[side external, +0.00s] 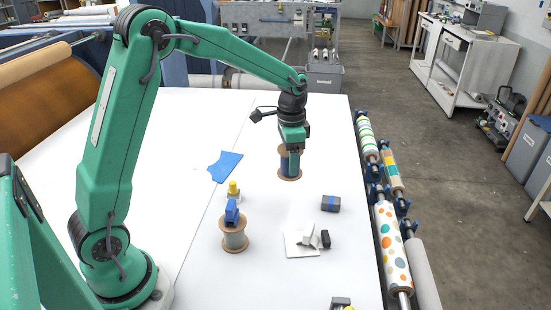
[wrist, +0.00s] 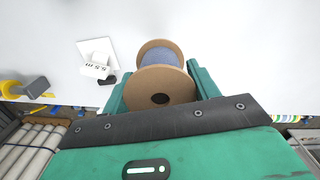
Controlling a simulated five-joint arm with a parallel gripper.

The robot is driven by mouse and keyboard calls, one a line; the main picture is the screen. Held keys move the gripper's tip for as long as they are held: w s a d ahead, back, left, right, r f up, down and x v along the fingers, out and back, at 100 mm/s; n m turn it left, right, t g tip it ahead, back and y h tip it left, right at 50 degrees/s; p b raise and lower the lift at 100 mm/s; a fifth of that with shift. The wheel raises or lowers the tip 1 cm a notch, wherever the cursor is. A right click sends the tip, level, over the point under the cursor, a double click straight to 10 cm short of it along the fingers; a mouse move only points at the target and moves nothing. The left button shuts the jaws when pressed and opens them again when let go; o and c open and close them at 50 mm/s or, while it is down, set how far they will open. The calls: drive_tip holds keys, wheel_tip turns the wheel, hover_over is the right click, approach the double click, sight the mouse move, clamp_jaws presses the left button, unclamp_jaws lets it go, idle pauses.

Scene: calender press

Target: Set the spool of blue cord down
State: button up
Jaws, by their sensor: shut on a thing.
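The spool of blue cord (side external: 284,172) has brown flanges and stands upright at the far right part of the white table (side external: 170,150). My gripper (side external: 292,158) reaches down from above and is shut on this spool. In the wrist view, the spool (wrist: 160,78) sits between the two green fingers of my gripper (wrist: 160,90), with its top flange and hole facing the camera and grey-blue cord behind it. I cannot tell whether its lower flange touches the table.
A second spool with pale cord (side external: 235,240) and a blue item on it stands nearer. A yellow-topped object (side external: 233,189), blue scrap (side external: 226,165), dark block (side external: 331,204), white card (side external: 298,250) and small black block (side external: 325,239) lie around. Patterned rolls (side external: 392,240) line the right edge.

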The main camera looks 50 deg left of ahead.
drive_tip(key=s+d+r+n, duration=0.3)
drive_tip(key=s+r+n, duration=0.2)
drive_tip(key=shift+s+d+r+n, duration=0.3)
drive_tip(key=shift+s+d+r, duration=0.1)
drive_tip(key=shift+s+f, duration=0.1)
idle(1.0)
drive_tip(key=s+a+f+m, duration=0.4)
drive_tip(key=s+f+m, duration=0.1)
drive_tip(key=f+m, duration=0.1)
drive_tip(key=shift+s+f, duration=0.15)
drive_tip(key=shift+f, duration=0.05)
idle(0.4)
drive_tip(key=shift+f, duration=3.15)
drive_tip(key=shift+f, duration=0.1)
